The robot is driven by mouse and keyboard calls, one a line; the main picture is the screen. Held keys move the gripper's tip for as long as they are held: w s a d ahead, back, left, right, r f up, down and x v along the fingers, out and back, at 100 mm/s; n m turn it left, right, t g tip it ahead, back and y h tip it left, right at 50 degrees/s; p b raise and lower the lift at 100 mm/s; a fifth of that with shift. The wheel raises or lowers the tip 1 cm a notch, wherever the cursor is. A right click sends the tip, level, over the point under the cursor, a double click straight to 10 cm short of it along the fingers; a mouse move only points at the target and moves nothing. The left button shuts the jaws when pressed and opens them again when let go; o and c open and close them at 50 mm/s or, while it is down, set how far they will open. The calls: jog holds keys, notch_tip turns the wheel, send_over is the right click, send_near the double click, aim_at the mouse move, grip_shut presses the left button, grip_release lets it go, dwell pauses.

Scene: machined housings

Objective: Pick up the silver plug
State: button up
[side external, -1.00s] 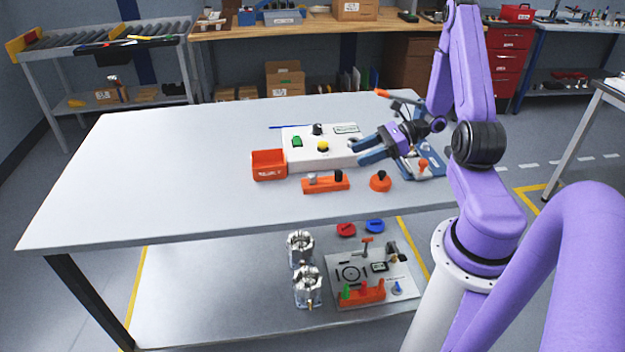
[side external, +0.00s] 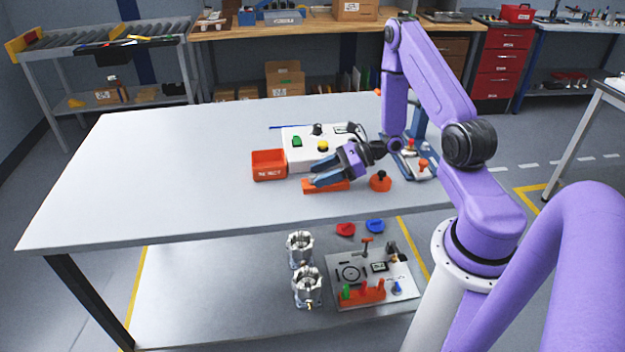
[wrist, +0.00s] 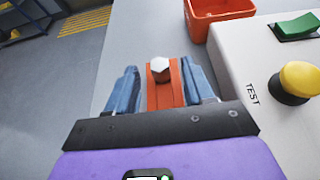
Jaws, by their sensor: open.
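The silver plug (wrist: 160,68) shows a hexagonal top in the wrist view, standing in the far end of an orange block (wrist: 164,95). My gripper (wrist: 161,80) is open, one blue finger on each side of the plug and block in that view, with nothing held. In the side view my gripper (side external: 325,173) is over the orange block (side external: 322,188) on the table and hides the silver plug. I cannot tell the exact height of the fingertips above the block.
A white panel (side external: 300,138) with a green switch (wrist: 296,26) and yellow TEST button (wrist: 301,78) stands beside the block. A red-orange reject bin (side external: 269,166) is to its left. An orange round piece with a black knob (side external: 381,180) is to its right. The table's left is clear.

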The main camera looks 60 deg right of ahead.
jog(key=shift+w+a, duration=0.1)
grip_shut()
dwell(0.3)
